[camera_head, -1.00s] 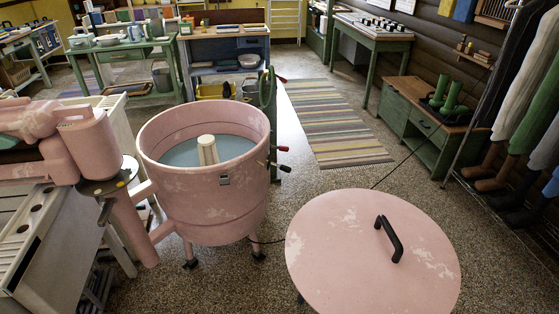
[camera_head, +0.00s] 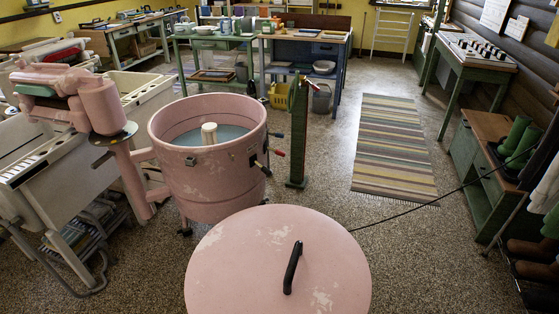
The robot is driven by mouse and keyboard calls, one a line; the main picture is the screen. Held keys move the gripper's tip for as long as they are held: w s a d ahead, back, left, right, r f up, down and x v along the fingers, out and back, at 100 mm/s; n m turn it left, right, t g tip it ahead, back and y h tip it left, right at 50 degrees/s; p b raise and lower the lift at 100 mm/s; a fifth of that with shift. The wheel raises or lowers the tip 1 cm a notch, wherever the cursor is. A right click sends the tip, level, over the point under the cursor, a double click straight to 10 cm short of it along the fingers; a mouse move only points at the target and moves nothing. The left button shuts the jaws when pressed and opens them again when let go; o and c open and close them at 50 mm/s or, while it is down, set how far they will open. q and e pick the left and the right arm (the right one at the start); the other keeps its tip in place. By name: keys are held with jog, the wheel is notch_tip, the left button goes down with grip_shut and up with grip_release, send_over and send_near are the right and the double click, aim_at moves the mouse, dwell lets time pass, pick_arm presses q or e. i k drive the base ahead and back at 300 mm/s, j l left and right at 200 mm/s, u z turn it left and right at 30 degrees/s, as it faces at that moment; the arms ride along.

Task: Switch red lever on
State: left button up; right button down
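A pink wringer washer tub (camera_head: 205,175) stands left of centre with bluish water and a cream agitator (camera_head: 209,133) inside. Neither of my grippers is in view.
A pink round lid (camera_head: 235,265) with a black handle fills the front. A green post (camera_head: 298,135) stands right of the tub. A dark cord (camera_head: 415,208) runs to the right. Floor is clear around the striped rug (camera_head: 395,150).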

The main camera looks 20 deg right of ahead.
aim_at(280, 153)
jog(key=l+u, duration=0.3)
jog(key=l, duration=0.5)
jog(key=l+u, duration=0.3)
jog(key=l, duration=0.55)
jog(key=k+l+u, duration=0.1)
jog(key=l+u, duration=0.2)
jog(key=l, duration=0.5)
jog(key=i+l+u, duration=0.3)
jog(key=l+u, duration=0.15)
jog(key=l, duration=0.9)
jog(key=i+l+u, duration=0.15)
jog(key=l+u, duration=0.35)
jog(key=l, duration=0.85)
jog(key=k+l+u, duration=0.15)
jog(key=l+u, duration=0.3)
jog(key=l, duration=0.95)
